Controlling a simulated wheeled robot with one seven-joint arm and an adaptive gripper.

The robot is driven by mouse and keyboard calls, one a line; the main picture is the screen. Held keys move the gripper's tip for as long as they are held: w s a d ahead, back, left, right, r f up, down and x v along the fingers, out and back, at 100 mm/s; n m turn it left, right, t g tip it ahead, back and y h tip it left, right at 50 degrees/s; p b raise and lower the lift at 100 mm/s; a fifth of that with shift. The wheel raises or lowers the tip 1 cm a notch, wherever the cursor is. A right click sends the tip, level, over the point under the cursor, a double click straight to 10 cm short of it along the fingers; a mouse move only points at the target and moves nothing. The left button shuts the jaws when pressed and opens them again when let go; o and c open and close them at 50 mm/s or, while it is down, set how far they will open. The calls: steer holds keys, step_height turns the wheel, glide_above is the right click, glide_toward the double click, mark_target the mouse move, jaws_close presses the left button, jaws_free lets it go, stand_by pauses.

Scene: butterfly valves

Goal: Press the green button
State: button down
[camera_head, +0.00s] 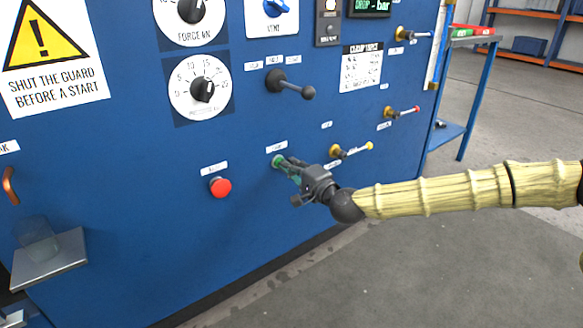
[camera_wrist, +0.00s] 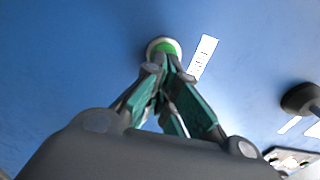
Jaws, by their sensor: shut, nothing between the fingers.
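The green button (camera_head: 278,161) sits on the blue panel, under a small white label. In the head view my gripper (camera_head: 284,166) reaches in from the right, with its fingertips at the button and covering part of it. In the wrist view the green button (camera_wrist: 165,48) shows as a green disc in a pale ring, just beyond the fingertips. My gripper (camera_wrist: 160,68) is shut, with its fingertips together and nothing between them. The fingertips overlap the button's lower edge; I cannot tell whether they touch it or whether it is pressed in.
A red button (camera_head: 220,187) is left of the green one. Floor is open at lower right.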

steer(key=shift+x, duration=0.85)
steer(key=shift+a+r, duration=0.1)
steer(key=shift+r, duration=0.1)
steer(key=p+v, duration=0.5)
steer(key=v, duration=0.9)
steer(key=shift+f, duration=0.25)
